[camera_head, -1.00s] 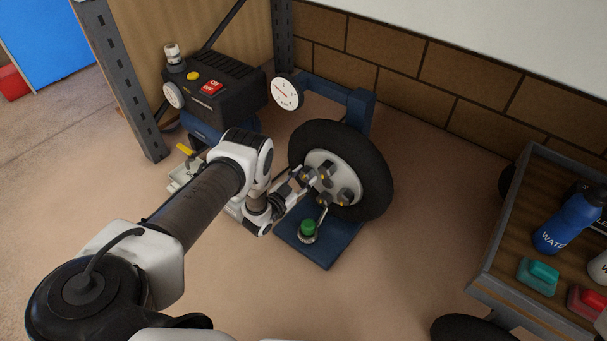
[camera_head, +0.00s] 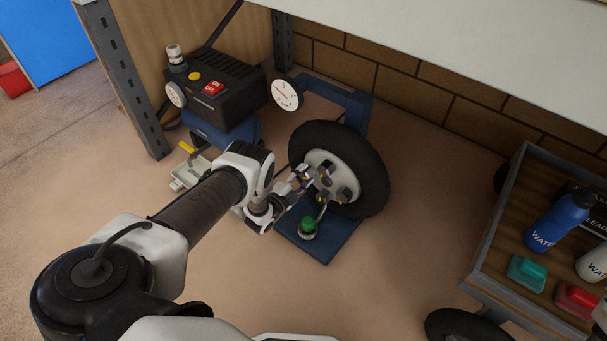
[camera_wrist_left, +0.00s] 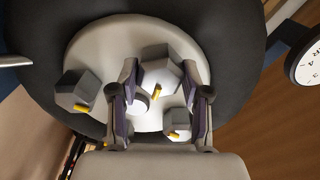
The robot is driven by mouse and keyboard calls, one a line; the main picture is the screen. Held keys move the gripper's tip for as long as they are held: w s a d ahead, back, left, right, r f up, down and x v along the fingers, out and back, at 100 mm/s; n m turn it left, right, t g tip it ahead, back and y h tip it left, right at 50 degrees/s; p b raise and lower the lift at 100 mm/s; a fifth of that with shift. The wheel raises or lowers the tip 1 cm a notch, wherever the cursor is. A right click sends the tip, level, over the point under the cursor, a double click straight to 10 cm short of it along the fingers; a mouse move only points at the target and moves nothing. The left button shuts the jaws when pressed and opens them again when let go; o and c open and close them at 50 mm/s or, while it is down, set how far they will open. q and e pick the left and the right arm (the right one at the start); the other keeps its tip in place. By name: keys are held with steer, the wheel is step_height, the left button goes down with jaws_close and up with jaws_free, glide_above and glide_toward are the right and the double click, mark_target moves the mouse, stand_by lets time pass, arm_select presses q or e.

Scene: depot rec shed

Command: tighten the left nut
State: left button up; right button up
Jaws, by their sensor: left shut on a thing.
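The wheel (camera_head: 367,168) stands upright on a blue stand, with a pale hub (camera_head: 318,160) facing my left arm. Dark grey nuts with yellow marks sit on the hub, such as the one at its right (camera_head: 347,195). My left gripper (camera_head: 303,176) is at the hub's left side. In the left wrist view my left gripper (camera_wrist_left: 160,76) has its fingers on both sides of the left nut (camera_wrist_left: 160,66) and is shut on it. Two other nuts show there, one at left (camera_wrist_left: 76,92) and one lower right (camera_wrist_left: 178,127).
A black compressor (camera_head: 215,98) stands behind at left, a dial gauge (camera_head: 286,93) beside the wheel. A green button (camera_head: 308,226) is on the blue base (camera_head: 335,238) below the gripper. A trolley (camera_head: 478,270) with bottles stands at right. Floor between is clear.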

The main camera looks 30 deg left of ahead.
arm_select(q)
steer(key=shift+m, duration=1.1)
steer(key=o, duration=1.1)
steer(key=shift+o, duration=0.2)
steer(key=shift+s, duration=0.1)
steer(key=s, duration=1.1)
steer(key=shift+s+a, duration=0.35)
steer(key=shift+a, duration=0.05)
